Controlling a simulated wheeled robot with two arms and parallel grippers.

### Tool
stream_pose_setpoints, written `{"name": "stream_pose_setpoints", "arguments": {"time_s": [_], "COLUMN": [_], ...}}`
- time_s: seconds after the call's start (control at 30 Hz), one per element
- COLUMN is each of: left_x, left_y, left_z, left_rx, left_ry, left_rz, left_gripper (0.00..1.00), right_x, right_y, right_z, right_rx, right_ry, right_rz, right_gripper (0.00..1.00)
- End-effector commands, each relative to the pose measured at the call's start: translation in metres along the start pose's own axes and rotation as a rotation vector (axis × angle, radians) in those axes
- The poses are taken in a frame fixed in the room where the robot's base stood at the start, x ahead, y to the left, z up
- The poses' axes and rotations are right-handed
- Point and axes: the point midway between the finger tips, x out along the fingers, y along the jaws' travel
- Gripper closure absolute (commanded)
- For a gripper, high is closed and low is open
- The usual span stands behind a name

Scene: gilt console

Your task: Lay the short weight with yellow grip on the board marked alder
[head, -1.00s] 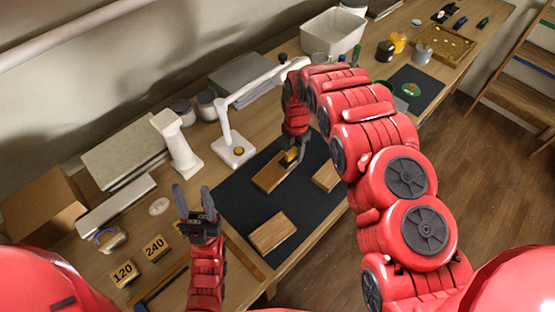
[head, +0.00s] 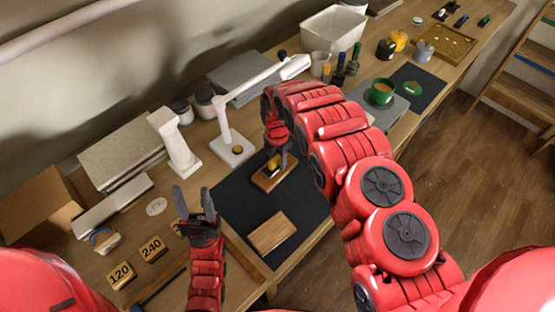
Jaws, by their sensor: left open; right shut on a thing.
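My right gripper (head: 277,158) is shut on the short weight with yellow grip (head: 271,168), low over the far wooden board (head: 263,186) on the dark mat. The gripper partly hides the weight, and I cannot tell whether it touches the board. A second wooden board (head: 271,232) lies bare nearer on the mat. No lettering is readable on either board, so I cannot tell which is alder. My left gripper (head: 196,210) is open and empty, above the table left of the mat.
A white lamp (head: 232,148) stands just behind the mat. Blocks marked 120 (head: 121,273) and 240 (head: 153,249) lie at the near left. A green cup (head: 382,92) stands on a grey plate right of my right arm. The dark mat (head: 233,200) has bare room around the near board.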

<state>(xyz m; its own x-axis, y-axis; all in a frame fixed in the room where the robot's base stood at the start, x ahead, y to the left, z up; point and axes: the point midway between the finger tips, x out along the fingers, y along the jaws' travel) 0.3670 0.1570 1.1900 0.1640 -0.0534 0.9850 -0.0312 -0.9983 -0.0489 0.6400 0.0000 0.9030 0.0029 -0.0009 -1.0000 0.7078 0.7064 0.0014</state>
Motion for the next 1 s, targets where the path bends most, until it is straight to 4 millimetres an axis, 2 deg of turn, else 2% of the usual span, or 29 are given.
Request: {"name": "stream_pose_setpoints", "arguments": {"time_s": [0.03, 0.2, 0.47, 0.67, 0.77, 1.0], "left_x": [-0.002, -0.001, -0.001, 0.005, 0.011, 0.028], "left_y": [0.000, 0.000, 0.000, 0.000, -0.001, -0.001], "left_z": [0.000, 0.000, 0.000, -0.001, -0.002, -0.005], "left_rx": [0.000, 0.000, 0.000, 0.000, 0.000, 0.000], "left_ry": [0.000, 0.000, 0.000, 0.000, 0.000, 0.000], "left_rz": [0.000, 0.000, 0.000, 0.000, 0.000, 0.000], "left_gripper": [0.50, 0.50, 0.50, 0.50, 0.50, 0.50], "right_x": [0.002, 0.001, 0.001, -0.011, -0.026, -0.081], "right_y": [0.000, 0.000, 0.000, -0.001, -0.001, 0.000], "right_z": [0.000, 0.000, 0.000, 0.000, 0.000, 0.001], "right_rx": [0.000, 0.000, 0.000, 0.000, 0.000, 0.001], "right_ry": [0.000, 0.000, 0.000, 0.001, 0.001, -0.001], "right_rz": [0.000, 0.000, -0.001, -0.001, -0.003, 0.001], "right_gripper": [0.51, 0.23, 0.23, 0.23, 0.23, 0.23]}}
